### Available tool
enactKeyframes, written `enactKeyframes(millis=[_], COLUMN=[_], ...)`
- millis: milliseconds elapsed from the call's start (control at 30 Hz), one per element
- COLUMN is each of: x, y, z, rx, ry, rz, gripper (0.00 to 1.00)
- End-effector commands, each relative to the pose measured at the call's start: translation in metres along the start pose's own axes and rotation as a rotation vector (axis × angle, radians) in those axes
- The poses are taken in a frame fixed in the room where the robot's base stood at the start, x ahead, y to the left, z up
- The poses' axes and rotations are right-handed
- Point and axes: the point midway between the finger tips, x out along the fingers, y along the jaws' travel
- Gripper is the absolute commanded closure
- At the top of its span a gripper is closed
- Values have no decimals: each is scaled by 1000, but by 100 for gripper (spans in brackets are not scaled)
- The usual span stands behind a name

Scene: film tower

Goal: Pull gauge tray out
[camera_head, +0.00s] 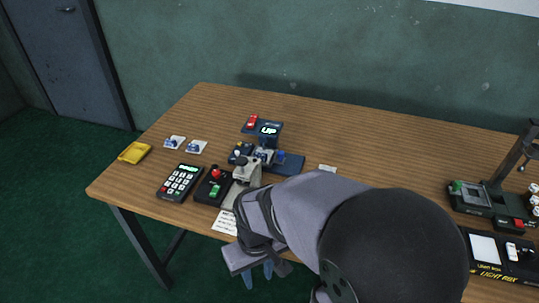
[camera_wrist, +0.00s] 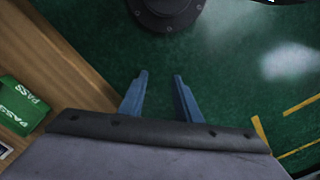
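My gripper (camera_head: 258,272) hangs beyond the near edge of the table, over the green floor. In the wrist view its two blue fingers (camera_wrist: 159,77) stand apart with nothing between them, so it is open and touches nothing. I cannot make out a gauge tray for certain in either view. A dark blue device (camera_head: 290,164) with an upright "UP" display (camera_head: 268,129) stands mid-table, with small blue parts on it. My arm covers the table's front middle, so things there are hidden.
A green PASS tray (camera_wrist: 22,105) sits at the wrist view's left. The wooden table (camera_head: 380,155) also bears a keypad (camera_head: 181,181), a joystick box (camera_head: 213,187), a yellow tray (camera_head: 135,152) and a light box (camera_head: 485,248).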

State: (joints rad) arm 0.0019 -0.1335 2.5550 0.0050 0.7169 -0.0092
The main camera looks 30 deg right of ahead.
Motion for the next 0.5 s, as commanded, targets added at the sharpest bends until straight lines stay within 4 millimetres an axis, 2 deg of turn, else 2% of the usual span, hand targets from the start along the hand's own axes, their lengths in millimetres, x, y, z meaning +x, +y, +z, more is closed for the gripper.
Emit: enactKeyframes(millis=[167,267,367,500], x=[-28,-55,-88,-144], y=[-3,-5,-4,2], z=[-24,-50,-84,-141], rx=[-18,-41,-72,-123], ry=[40,87,152,273], rz=[-33,-65,-99,-136], gripper=[65,65,65,65])
